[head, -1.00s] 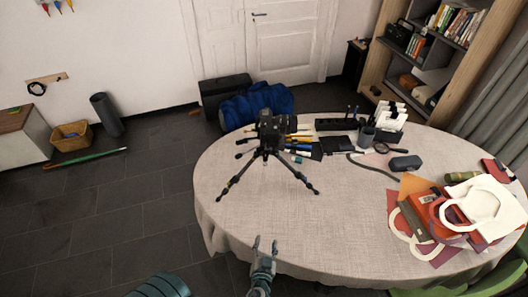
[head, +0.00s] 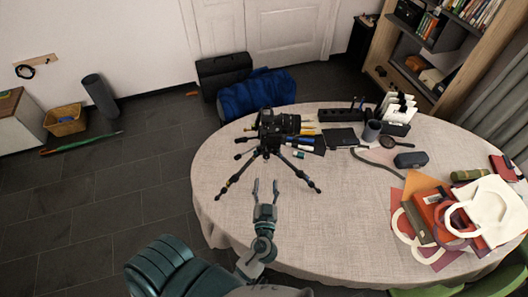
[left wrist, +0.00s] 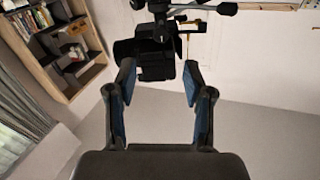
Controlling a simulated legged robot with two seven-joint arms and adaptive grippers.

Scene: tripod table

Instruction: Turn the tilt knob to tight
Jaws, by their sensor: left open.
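A black tripod (head: 262,152) stands with its legs spread on the far left part of the table, with a black camera (head: 272,124) on top. Small knobs and handles (head: 240,155) stick out from the left of its head; I cannot tell which is the tilt knob. My left gripper (head: 265,185) is open and empty, in front of the tripod, pointing at it and apart from it. In the left wrist view, the camera (left wrist: 155,66) shows upside down beyond and between the open fingers (left wrist: 158,75). The tripod head (left wrist: 190,10) is at the top there. My right gripper is out of view.
The round cloth-covered table (head: 330,210) is clear in front of the tripod. Behind and right are pens, a black pad (head: 341,138), a pen cup (head: 372,131) and a dark case (head: 410,159). Bags and papers (head: 440,215) lie at the right.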

